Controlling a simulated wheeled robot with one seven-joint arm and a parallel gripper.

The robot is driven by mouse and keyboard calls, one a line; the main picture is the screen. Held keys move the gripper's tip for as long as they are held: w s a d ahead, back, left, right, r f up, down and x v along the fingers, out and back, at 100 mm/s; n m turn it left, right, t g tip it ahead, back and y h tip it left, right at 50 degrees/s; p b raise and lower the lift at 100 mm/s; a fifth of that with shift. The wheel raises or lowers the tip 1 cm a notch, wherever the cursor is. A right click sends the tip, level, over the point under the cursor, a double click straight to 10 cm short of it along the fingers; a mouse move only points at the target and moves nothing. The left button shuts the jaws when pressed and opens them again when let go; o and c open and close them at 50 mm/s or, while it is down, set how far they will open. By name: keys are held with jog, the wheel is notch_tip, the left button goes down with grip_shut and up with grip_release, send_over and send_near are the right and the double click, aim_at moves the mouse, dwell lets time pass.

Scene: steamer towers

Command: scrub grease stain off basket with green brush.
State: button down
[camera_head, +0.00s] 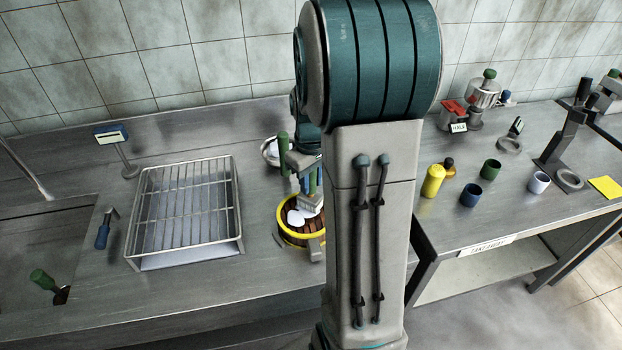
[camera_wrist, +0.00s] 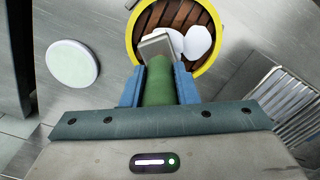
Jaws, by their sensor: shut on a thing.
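The basket (camera_head: 286,237) is round, with a yellow rim and brown slats, on the counter left of my arm. White round buns (camera_head: 295,218) lie in it. In the wrist view its yellow rim (camera_wrist: 131,40) shows at the top. My gripper (camera_head: 310,187) is over the basket. In the wrist view its blue fingers are shut on the green handle of the green brush (camera_wrist: 159,82). The brush's pale, flat head points into the basket, close to the buns; I cannot tell whether it touches. I cannot make out a grease stain. My arm hides the basket's right side.
A wire rack (camera_head: 185,205) stands left of the basket. A blue-handled tool (camera_head: 104,232) lies beside it. Another green-handled tool (camera_head: 42,280) is in the sink. A pale disc (camera_wrist: 73,63) shows in the wrist view. Cups and a yellow bottle (camera_head: 433,181) stand on the right counter.

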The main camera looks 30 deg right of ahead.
jog(key=shift+f, duration=0.3)
jog(key=shift+s+a+r+b, duration=0.1)
jog(key=shift+s+a, duration=0.25)
jog(key=shift+a, duration=0.3)
jog(key=shift+s+a+b, duration=0.1)
jog(key=shift+s+a, duration=0.3)
jog(key=shift+a, duration=0.3)
jog(key=shift+s+a+r+b, duration=0.1)
jog(key=shift+s+a, duration=0.25)
jog(key=shift+a, duration=0.3)
jog(key=shift+d, duration=0.1)
jog(key=shift+w+d+f, duration=0.1)
jog(key=shift+w+d, duration=0.25)
jog(key=shift+d, duration=0.3)
jog(key=shift+w+d+f, duration=0.1)
jog(key=shift+w+d, duration=0.3)
jog(key=shift+d, duration=0.2)
jog(key=shift+w+d, duration=0.35)
jog(key=shift+d, duration=0.3)
jog(key=shift+s+a+r, duration=0.1)
jog(key=shift+s+a, duration=0.25)
jog(key=shift+a, duration=0.3)
jog(key=shift+s+a+f, duration=0.1)
jog(key=shift+s+a, duration=0.3)
jog(key=shift+a, duration=0.3)
jog(key=shift+s+a+r, duration=0.1)
jog(key=shift+s+a, duration=0.25)
jog(key=shift+a, duration=0.3)
jog(key=shift+d, duration=0.1)
